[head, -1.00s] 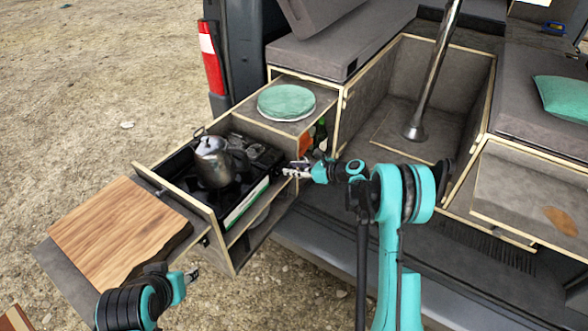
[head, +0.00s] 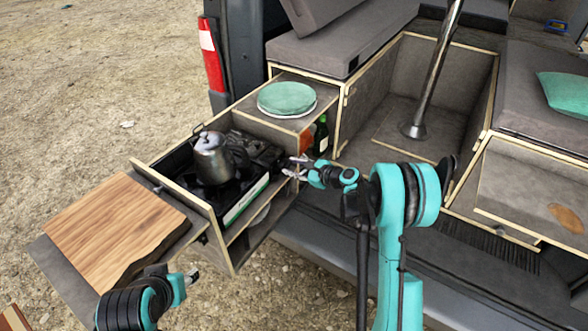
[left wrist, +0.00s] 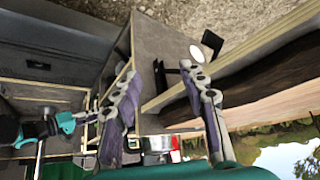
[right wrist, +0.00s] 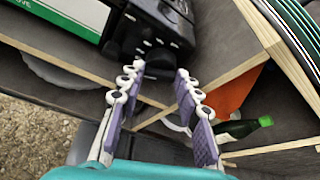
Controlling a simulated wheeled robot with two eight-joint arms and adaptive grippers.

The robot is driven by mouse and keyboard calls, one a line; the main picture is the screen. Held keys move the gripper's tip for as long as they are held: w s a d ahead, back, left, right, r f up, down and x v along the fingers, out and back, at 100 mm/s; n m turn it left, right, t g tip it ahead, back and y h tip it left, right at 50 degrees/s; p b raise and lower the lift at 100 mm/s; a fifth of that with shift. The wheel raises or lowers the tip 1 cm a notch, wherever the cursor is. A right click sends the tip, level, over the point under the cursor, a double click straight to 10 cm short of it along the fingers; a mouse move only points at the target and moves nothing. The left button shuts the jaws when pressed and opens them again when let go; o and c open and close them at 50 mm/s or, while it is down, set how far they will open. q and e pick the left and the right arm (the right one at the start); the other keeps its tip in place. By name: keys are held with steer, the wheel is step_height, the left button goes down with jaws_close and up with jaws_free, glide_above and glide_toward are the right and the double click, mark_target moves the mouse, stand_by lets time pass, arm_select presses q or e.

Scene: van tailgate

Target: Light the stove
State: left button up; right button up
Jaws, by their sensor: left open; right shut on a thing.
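The black camping stove (head: 262,152) sits in the pulled-out drawer, with a white and green strip on its front. A silver kettle (head: 213,160) stands upright on it. My right gripper (head: 295,169) is at the right end of the stove. In the right wrist view its fingers (right wrist: 157,75) reach to either side of the dark control knob (right wrist: 140,66); it is shut on the knob, though the contact is partly hidden. My left gripper (head: 192,277) is open and empty, low in front of the wooden board; its spread fingers show in the left wrist view (left wrist: 162,68).
A wooden board (head: 115,228) lies on the fold-out shelf at left. A green plate (head: 286,99) rests on the cabinet behind the stove. A green bottle (head: 320,135) and an orange item (right wrist: 232,92) are close to my right gripper. A metal post (head: 432,75) stands in the van.

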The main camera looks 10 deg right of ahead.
steer(key=shift+a+n+t+b, duration=0.1)
steer(key=shift+n+t+b, duration=0.3)
steer(key=shift+n, duration=0.2)
steer(key=shift+h, duration=0.3)
steer(key=o, duration=1.2)
steer(key=shift+c, duration=0.2)
steer(key=shift+s, duration=0.1)
steer(key=v, duration=1.2)
steer(key=shift+f, duration=0.1)
